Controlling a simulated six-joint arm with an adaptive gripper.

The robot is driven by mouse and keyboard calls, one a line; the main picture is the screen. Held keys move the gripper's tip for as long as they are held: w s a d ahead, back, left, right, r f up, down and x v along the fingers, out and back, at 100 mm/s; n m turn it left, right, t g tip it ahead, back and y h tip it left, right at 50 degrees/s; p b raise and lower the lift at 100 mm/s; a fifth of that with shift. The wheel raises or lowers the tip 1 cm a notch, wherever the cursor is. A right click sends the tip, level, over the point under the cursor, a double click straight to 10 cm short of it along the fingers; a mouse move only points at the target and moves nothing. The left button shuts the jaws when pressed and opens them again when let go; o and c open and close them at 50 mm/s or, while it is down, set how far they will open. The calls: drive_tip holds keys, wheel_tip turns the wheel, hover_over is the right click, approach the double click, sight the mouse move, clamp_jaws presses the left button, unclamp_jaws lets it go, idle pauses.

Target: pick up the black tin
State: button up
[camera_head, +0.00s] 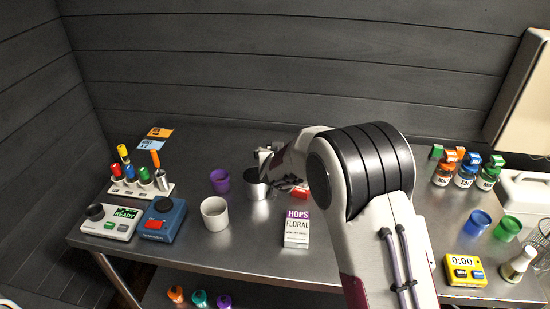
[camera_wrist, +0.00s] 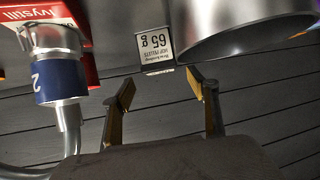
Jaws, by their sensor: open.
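I cannot make out the black tin for certain in either view. In the wrist view, a white label (camera_wrist: 155,46) reading "65 g" shows upside down ahead of my gripper (camera_wrist: 161,88). The surface around the label is too dark to tell its outline. My gripper's two fingers are open, with nothing seen between them. In the head view, my gripper (camera_head: 268,160) is over the middle of the steel table, just behind the steel pot (camera_head: 256,191), partly hidden by my arm.
A purple cup (camera_head: 220,180), a white cup (camera_head: 215,214) and a hops box (camera_head: 297,229) stand near the pot. In the wrist view, a red box (camera_wrist: 87,72) and a blue-banded steel fitting (camera_wrist: 58,80) are left; the steel pot (camera_wrist: 245,32) is right.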

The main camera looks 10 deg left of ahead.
drive_tip(key=shift+w+f, duration=0.1)
idle(0.3)
drive_tip(key=shift+x, duration=2.5)
drive_tip(key=shift+f, duration=0.1)
drive_tip(key=c, duration=1.3)
